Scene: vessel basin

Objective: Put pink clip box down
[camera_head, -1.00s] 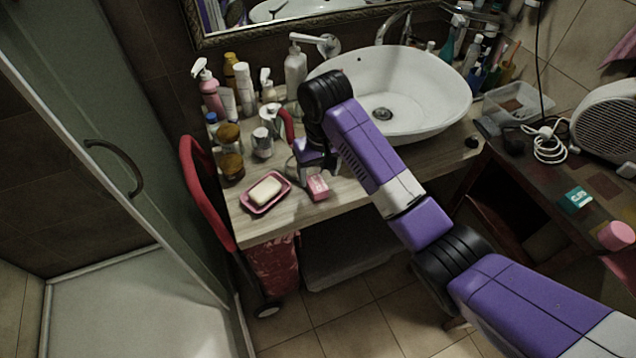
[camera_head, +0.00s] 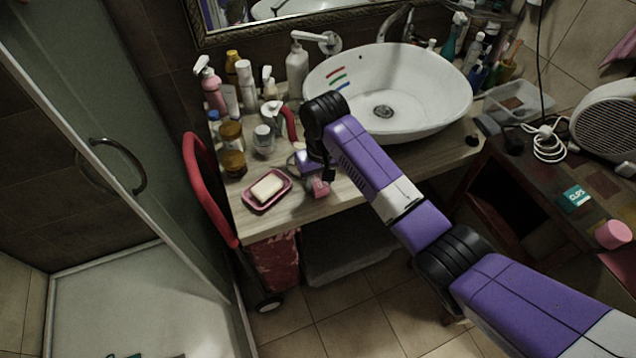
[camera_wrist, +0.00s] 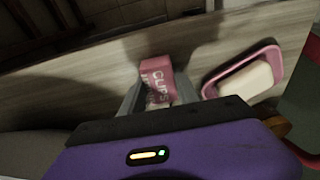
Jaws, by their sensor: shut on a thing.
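The pink clip box (camera_head: 320,188) is at the front part of the wooden counter, right of the pink soap dish. My gripper (camera_head: 319,179) is shut on it from above, and its dark finger hides part of the box. In the wrist view, the pink box (camera_wrist: 158,78), with white lettering reading "CLIPS", sits between the two grey fingers of my gripper (camera_wrist: 157,98). I cannot tell whether the box's underside touches the counter.
The pink soap dish (camera_head: 249,200) with a pale soap bar (camera_head: 267,187) is close on the left. Jars, a grey-lidded container (camera_head: 263,140) and several bottles stand behind. The white basin (camera_head: 440,115) is to the right. Bare counter (camera_head: 290,215) lies toward the front edge.

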